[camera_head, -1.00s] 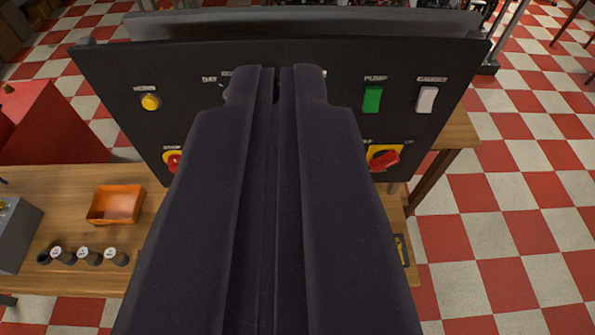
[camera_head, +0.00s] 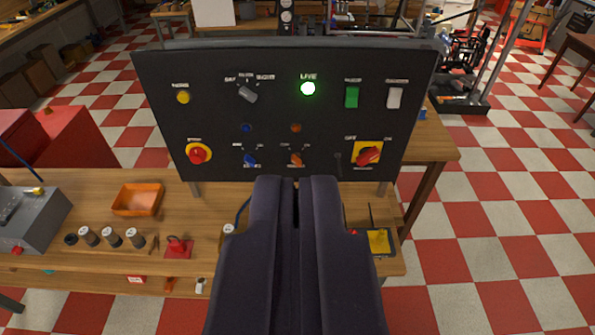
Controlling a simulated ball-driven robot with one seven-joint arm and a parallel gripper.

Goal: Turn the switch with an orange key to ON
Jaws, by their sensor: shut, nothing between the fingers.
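The switch with an orange key (camera_head: 296,160) sits in the lower row of the black control panel (camera_head: 330,125). Its key looks slanted; its small labels are too blurred to read. A dark orange lamp (camera_head: 295,128) is above it. My gripper (camera_head: 296,182) is shut and empty, its tips appearing just below the orange key in the picture. I cannot tell how far the tips are from the panel. A similar switch with a blue key (camera_head: 250,160) is to the left, under a blue lamp (camera_head: 246,128).
A red stop button (camera_head: 198,155) and a red rotary switch (camera_head: 369,155) on yellow flank the keys. A green LIVE lamp (camera_head: 308,88) is lit above. The wooden table (camera_head: 215,205) holds an orange tray (camera_head: 137,199), a grey box (camera_head: 35,220) and several small cylinders.

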